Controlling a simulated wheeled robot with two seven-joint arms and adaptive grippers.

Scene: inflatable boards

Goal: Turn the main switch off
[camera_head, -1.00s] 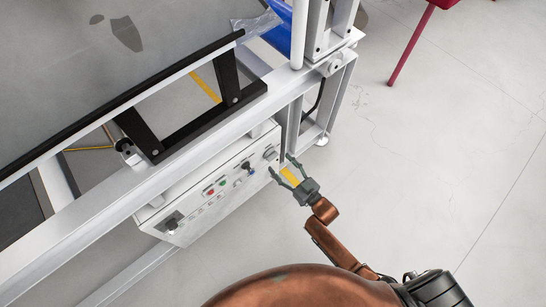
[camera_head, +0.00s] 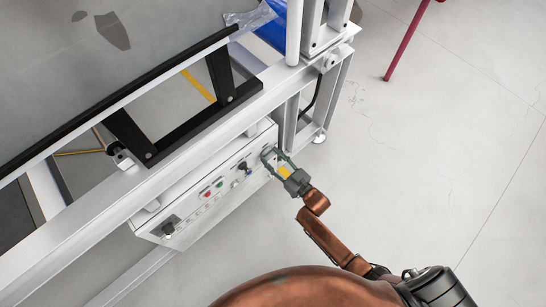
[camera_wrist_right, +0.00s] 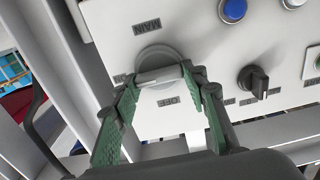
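The main switch is a round grey knob with a raised bar handle (camera_wrist_right: 160,77), marked MAIN on one side and OFF on the other. In the wrist view its bar lies nearly level across the picture. It sits at the right end of the white control panel (camera_head: 215,204) in the head view. My right gripper (camera_head: 272,160) is at the knob, with its green-grey fingers spread, one at each end of the bar. It also shows in the wrist view (camera_wrist_right: 159,83). I cannot tell whether the fingertips press on the bar. My left gripper is not in view.
A black rotary switch (camera_wrist_right: 255,82) and a blue button (camera_wrist_right: 232,10) are beside the knob. Red and green buttons are farther left on the panel. The white frame beam (camera_head: 180,150) runs above the panel, and a frame post stands close right.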

